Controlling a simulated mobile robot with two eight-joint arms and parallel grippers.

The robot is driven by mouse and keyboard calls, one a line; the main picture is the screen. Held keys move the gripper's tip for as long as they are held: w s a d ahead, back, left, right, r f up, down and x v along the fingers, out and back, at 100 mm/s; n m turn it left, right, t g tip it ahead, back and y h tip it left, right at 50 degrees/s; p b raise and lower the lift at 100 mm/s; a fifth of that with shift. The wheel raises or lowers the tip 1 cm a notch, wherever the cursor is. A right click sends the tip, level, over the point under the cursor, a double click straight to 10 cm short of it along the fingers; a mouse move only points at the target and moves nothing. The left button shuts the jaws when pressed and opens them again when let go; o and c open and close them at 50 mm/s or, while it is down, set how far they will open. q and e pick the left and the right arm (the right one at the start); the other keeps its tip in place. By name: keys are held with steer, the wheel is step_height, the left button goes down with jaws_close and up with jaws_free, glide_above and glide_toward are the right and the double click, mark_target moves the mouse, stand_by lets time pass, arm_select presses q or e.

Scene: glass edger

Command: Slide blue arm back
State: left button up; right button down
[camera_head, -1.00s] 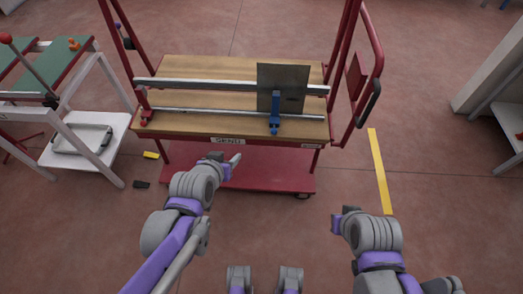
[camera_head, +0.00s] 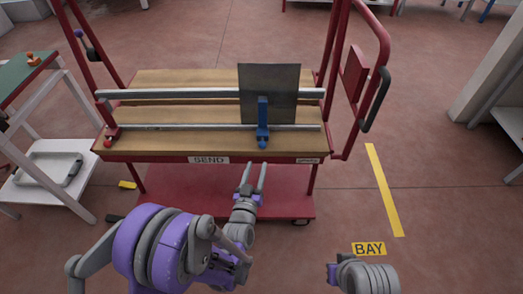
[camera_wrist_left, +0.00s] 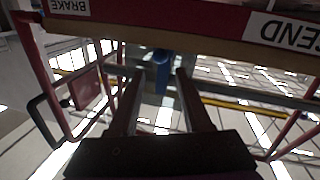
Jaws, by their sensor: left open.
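The blue arm (camera_head: 263,125) stands upright on the lower metal rail (camera_head: 190,127) of the red cart, near its right half. A dark square plate (camera_head: 283,90) stands upright behind it. My left gripper (camera_head: 254,178) is open and empty, in front of the cart's front edge and below the blue arm, apart from it. In the left wrist view the open fingers (camera_wrist_left: 157,75) frame the blue arm (camera_wrist_left: 160,57), which lies beyond them past the cart's edge. My right arm (camera_head: 362,277) is low at the right; its fingers are not clear.
The cart's wooden top (camera_head: 160,145) carries an upper metal rail (camera_head: 170,93). Red uprights and a handle (camera_head: 383,60) flank it. A white-framed table (camera_head: 50,150) stands at the left. Floor is free on the right around the yellow line (camera_head: 383,190).

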mark_target(262, 148)
arm_select(q)
steer(key=w, duration=0.3)
steer(key=w+d, duration=0.1)
steer(key=w, duration=0.1)
steer(key=w+b, duration=0.1)
steer(key=w, duration=0.2)
steer(key=shift+w+d, duration=0.35)
jaws_close()
stand_by(1.0)
